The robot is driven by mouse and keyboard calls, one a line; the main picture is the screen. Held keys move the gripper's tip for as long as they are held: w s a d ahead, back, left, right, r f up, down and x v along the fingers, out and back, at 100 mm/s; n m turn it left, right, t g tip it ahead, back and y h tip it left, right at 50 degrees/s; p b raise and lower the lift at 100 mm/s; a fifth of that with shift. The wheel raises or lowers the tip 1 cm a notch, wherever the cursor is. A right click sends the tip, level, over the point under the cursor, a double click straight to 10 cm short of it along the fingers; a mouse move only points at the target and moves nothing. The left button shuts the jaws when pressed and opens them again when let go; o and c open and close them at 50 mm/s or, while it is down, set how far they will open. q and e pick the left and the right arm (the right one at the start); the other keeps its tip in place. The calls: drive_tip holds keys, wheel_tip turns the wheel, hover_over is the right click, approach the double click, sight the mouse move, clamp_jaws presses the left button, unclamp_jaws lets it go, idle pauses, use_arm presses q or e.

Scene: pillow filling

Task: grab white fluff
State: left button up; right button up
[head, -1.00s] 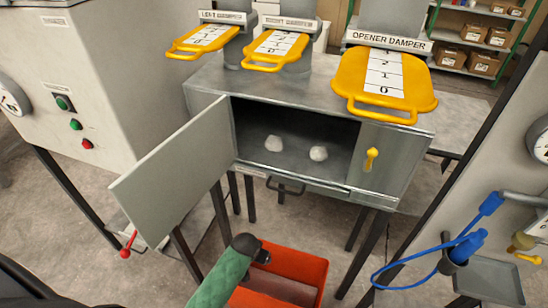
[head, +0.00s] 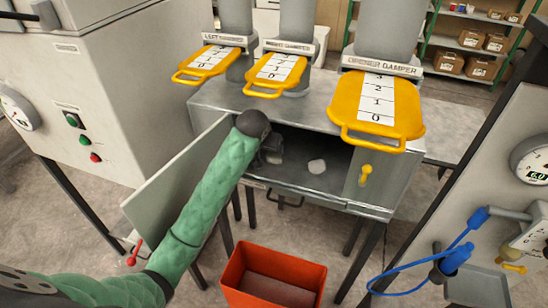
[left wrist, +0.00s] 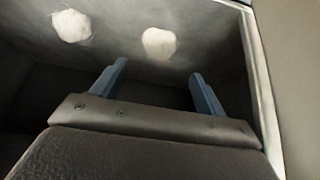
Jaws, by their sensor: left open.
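Two small white fluff clumps lie on the floor of the metal cabinet's open compartment. In the head view one white fluff (head: 317,166) shows to the right of my left gripper (head: 272,152); the other is hidden behind the gripper and arm. In the left wrist view one fluff (left wrist: 158,43) lies ahead, in line with the gap between the two blue fingers of my left gripper (left wrist: 158,68). The other fluff (left wrist: 72,26) is off to the left. The left gripper is open and empty, at the compartment's opening. My right gripper is not in view.
The cabinet door (head: 165,190) stands open at left, close beside my left arm. An orange-red bin (head: 314,285) is on the floor below. Yellow damper plates (head: 376,108) sit above the cabinet (head: 397,172). A blue hose (head: 400,267) hangs at right.

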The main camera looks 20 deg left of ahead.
sight(274, 154)
use_arm(q)
drive_tip(key=x, duration=1.2)
drive_tip(key=shift+r, duration=0.1)
drive_tip(key=c, duration=1.1)
